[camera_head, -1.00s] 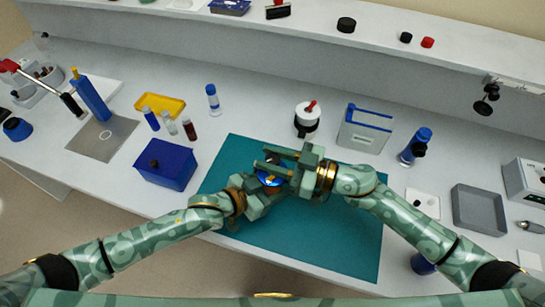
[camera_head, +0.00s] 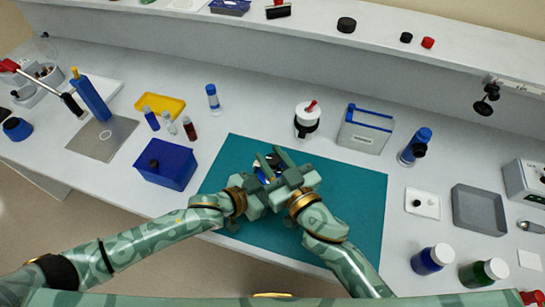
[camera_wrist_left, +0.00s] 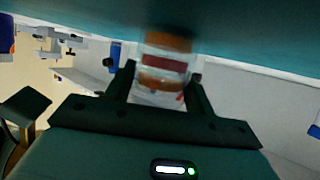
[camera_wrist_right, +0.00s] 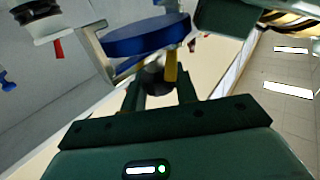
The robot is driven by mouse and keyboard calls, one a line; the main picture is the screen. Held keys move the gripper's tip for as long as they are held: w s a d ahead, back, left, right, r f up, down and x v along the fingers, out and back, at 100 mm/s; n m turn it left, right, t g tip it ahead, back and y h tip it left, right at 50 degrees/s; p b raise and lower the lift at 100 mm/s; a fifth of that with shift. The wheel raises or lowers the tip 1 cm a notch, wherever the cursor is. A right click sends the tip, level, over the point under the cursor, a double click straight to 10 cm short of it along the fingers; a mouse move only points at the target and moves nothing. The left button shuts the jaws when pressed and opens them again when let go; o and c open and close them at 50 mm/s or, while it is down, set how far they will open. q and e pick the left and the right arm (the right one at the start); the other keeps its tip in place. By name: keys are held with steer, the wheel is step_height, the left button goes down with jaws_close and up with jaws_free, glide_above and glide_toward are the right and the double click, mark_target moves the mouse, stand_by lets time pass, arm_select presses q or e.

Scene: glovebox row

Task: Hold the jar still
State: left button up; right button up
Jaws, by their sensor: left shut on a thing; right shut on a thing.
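A clear jar (camera_wrist_left: 163,65) with orange-brown bands and a dark red band is between the fingers of my left gripper (camera_wrist_left: 157,92), which is shut on it. Its blue lid (camera_wrist_right: 145,36) shows in the right wrist view; the head view shows only a bit of blue between the grippers. My right gripper (camera_wrist_right: 158,92) is shut on a dark, round-ended piece (camera_wrist_right: 157,80) beside a yellow part (camera_wrist_right: 170,65), close under the lid. In the head view my right gripper (camera_head: 274,160) covers most of the jar, above the teal mat (camera_head: 345,205).
A blue box (camera_head: 168,168) and small vials stand left of the mat. A white jar with a red-tipped top (camera_head: 307,120) and a grey rack (camera_head: 366,130) stand behind it. Blue (camera_head: 430,260) and green (camera_head: 482,273) bottles stand at the front right.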

steer(key=shift+r, duration=0.1)
stand_by(0.4)
steer(key=o, duration=1)
steer(key=shift+c, duration=0.2)
steer(key=v, duration=1.2)
steer(key=shift+a, duration=0.15)
